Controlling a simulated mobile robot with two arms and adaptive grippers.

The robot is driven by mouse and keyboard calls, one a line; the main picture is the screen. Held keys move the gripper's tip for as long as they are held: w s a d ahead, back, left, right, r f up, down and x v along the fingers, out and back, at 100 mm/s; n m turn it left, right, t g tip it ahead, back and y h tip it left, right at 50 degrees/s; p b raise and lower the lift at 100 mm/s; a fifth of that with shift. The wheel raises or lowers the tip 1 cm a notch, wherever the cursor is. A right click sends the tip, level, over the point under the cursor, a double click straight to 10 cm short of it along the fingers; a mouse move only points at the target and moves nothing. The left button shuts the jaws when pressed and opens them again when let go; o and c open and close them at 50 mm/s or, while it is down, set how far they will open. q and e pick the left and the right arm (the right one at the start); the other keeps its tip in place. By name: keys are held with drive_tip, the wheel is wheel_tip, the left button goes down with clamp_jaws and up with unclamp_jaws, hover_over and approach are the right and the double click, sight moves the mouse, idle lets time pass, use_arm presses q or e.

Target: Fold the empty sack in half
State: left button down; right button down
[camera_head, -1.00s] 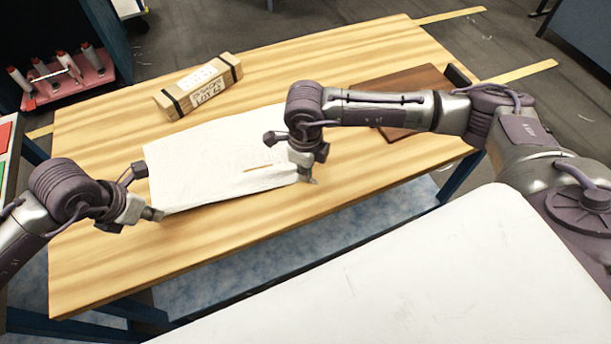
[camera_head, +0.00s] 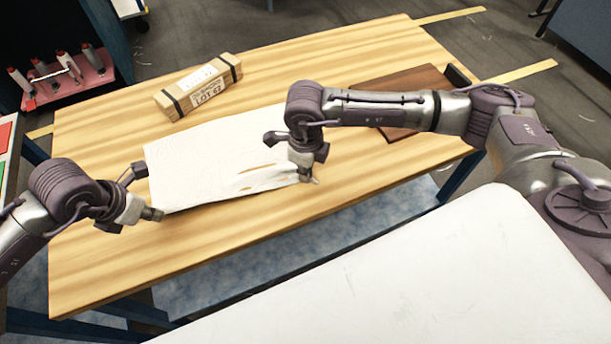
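The empty sack (camera_head: 205,165) is a white cloth lying flat on the wooden table, with wrinkles and small wood-coloured gaps or marks towards its right part. My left gripper (camera_head: 155,213) is at the sack's near left corner. My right gripper (camera_head: 309,180) is at its near right corner, and its wrist hides part of the sack's right edge. Both sets of fingertips are at the cloth's edge and small in view. I cannot tell whether either is closed on the cloth.
A strapped, labelled wooden block (camera_head: 199,87) lies behind the sack. A dark brown board (camera_head: 400,90) lies at the table's right, partly behind my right arm. The table (camera_head: 110,262) is bare in front of the sack. A red rack with spools (camera_head: 70,78) stands at far left.

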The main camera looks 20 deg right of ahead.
drive_tip(key=shift+s+f, duration=0.1)
drive_tip(key=shift+f, duration=0.05)
drive_tip(key=shift+r, duration=2.6)
drive_tip(key=shift+r, duration=0.1)
